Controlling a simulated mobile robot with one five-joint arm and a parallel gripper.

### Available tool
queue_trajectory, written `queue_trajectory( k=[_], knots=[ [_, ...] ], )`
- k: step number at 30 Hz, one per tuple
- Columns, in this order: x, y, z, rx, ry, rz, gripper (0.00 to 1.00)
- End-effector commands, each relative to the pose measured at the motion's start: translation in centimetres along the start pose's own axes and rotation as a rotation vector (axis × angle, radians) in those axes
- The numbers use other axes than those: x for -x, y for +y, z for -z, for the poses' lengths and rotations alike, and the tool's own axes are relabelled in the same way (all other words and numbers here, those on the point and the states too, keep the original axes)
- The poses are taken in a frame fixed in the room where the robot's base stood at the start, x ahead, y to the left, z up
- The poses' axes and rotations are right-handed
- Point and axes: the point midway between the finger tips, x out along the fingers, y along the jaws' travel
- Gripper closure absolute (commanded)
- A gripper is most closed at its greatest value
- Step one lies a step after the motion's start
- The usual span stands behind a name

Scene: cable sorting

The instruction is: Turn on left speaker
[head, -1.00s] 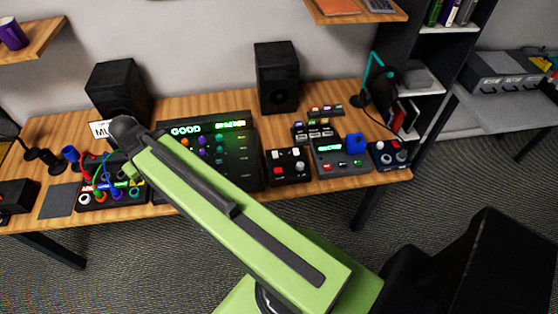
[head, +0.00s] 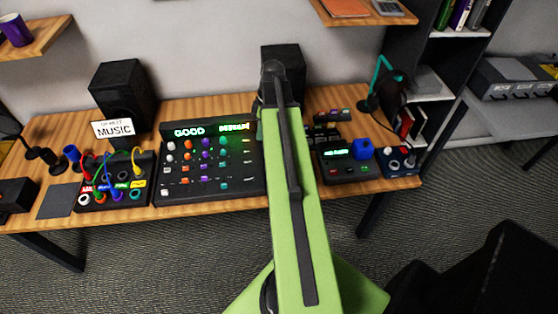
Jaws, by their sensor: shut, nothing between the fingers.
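The left speaker (head: 122,88) is a black box standing upright at the back left of the wooden desk. A small white "MUSIC" sign (head: 113,129) stands in front of it and overlaps its lower front. No lit light shows on the speaker. The right speaker (head: 297,60) stands at the back middle, partly hidden behind my green arm. My arm reaches up the middle of the picture, to the right of the left speaker and well apart from it. My gripper cannot be seen; the arm hides what lies beyond its far joint.
A black mixer (head: 208,190) with a lit display fills the middle of the desk (head: 188,108). Left of it is a patch box (head: 104,196) with coloured cables. Small devices, a blue cube (head: 362,149) and headphones (head: 390,88) are at the right. Shelves hang above.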

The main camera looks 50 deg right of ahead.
Motion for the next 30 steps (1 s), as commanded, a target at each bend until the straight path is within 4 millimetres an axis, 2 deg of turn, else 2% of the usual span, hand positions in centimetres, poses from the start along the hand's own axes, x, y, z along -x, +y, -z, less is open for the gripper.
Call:
queue_trajectory(
  k=[1,3,7,10,20,26,30],
  knots=[
    [0.3,1.6,-3.2,0.042,0.022,-0.004,1.0],
    [1.0,2.6,-6.5,0.116,0.05,-0.011,1.0],
    [1.7,3.4,-9.8,0.199,0.077,-0.024,1.0],
    [1.9,3.5,-10.4,0.219,0.082,-0.027,1.0],
    [1.6,3.4,-10.3,0.221,0.08,-0.026,1.0],
    [-0.7,3.5,-10.2,0.222,0.08,-0.026,1.0],
    [-3.5,3.5,-10.0,0.222,0.08,-0.026,1.0]
  ],
)
